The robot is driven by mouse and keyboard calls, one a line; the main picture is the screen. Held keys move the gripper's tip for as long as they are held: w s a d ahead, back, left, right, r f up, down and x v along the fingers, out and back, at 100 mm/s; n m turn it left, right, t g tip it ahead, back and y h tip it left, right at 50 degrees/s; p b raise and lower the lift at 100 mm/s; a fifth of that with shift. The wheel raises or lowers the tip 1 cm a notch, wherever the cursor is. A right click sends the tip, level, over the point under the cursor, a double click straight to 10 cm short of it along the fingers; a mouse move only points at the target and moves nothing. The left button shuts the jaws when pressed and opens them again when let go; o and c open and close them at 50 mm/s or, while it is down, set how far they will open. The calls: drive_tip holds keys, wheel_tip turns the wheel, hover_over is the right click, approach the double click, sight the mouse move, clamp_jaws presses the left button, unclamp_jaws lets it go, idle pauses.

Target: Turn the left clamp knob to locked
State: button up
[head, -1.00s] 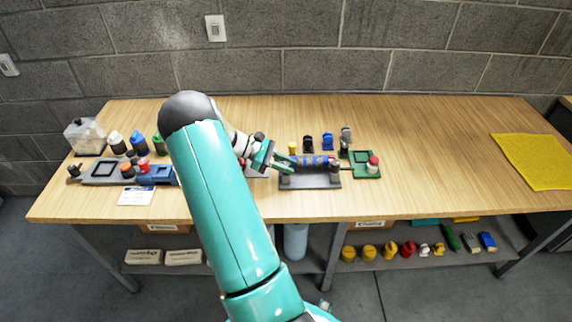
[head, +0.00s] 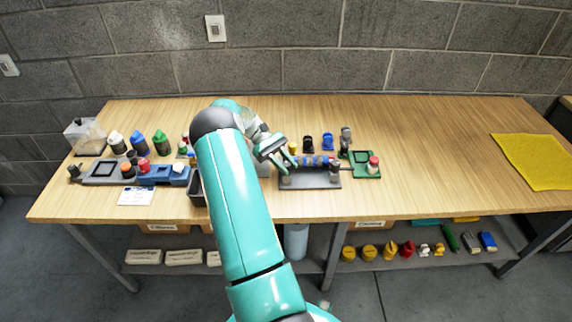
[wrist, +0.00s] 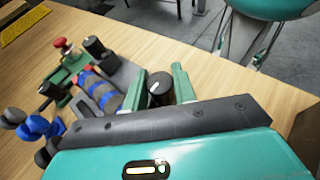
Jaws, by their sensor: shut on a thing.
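The left clamp knob (wrist: 160,90) is black with a white line on top. In the wrist view it stands between the two green fingers of my gripper (wrist: 160,86), which is shut on it. In the head view my gripper (head: 287,167) is at the left end of the grey clamp fixture (head: 312,184), and the knob's top is hard to make out. A dark roll with blue bands (wrist: 100,92) lies in the fixture. The other black knob (wrist: 95,47) is at its far end. I cannot tell whether the left knob is at locked.
A green block with a red knob (head: 373,162) sits just right of the fixture. Blue and grey pieces (head: 327,142) stand behind it. Bottles (head: 138,142) and a blue tool (head: 160,174) are at the left. The table's right middle is clear up to a yellow mat (head: 535,160).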

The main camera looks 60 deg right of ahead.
sight(284, 162)
idle(0.3)
drive_tip(key=o, duration=1)
drive_tip(key=shift+v, duration=3.8)
drive_tip(key=shift+a, duration=0.1)
